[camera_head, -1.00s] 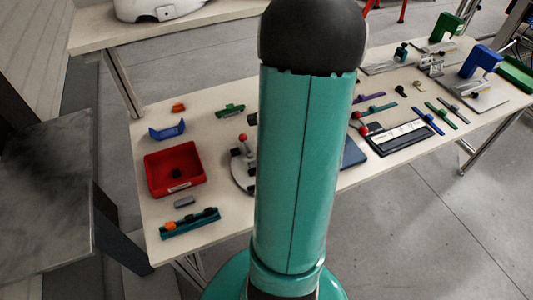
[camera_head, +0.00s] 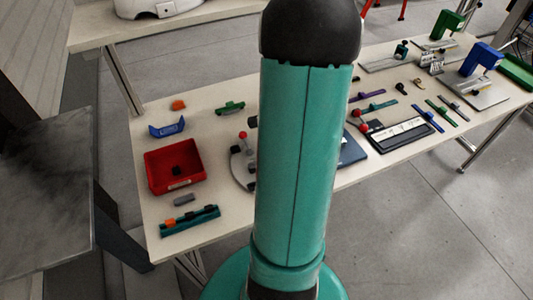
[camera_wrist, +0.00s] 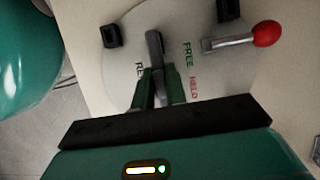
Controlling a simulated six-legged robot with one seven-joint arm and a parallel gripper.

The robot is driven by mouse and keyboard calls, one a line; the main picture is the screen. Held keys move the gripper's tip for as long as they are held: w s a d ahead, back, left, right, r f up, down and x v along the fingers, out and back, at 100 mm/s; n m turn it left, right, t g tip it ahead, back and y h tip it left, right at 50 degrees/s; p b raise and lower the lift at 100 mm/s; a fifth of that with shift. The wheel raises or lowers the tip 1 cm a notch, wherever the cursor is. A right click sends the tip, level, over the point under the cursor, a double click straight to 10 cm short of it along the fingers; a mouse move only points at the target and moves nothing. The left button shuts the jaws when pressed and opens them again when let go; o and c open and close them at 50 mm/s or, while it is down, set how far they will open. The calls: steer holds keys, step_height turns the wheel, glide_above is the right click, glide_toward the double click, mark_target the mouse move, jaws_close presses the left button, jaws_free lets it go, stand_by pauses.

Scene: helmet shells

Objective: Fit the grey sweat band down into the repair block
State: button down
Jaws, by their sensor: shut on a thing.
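In the wrist view my gripper (camera_wrist: 160,80) points down over a round pale plate and is shut on a grey piece (camera_wrist: 154,46), which I take to be the sweat band. It stands up narrow between the green fingers; its lower part is hidden. The plate, apparently the repair block (camera_wrist: 215,75), carries the words FREE and HELD, dark clamp posts and a lever with a red knob (camera_wrist: 267,33). I cannot tell whether the band touches the plate. In the head view the block (camera_head: 239,168) is partly hidden behind my arm, as is my gripper.
Left of the block on the table are a red bin (camera_head: 172,168), a blue bracket (camera_head: 167,128), a green part (camera_head: 230,107), a grey block (camera_head: 184,199) and a teal rack (camera_head: 190,222). Several tools and fixtures lie to the right of my arm.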

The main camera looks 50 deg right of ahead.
steer(key=shift+f, duration=0.25)
steer(key=c, duration=1.3)
jaws_free()
steer(key=shift+c, duration=0.2)
steer(key=v, duration=1.3)
steer(key=shift+r, duration=0.45)
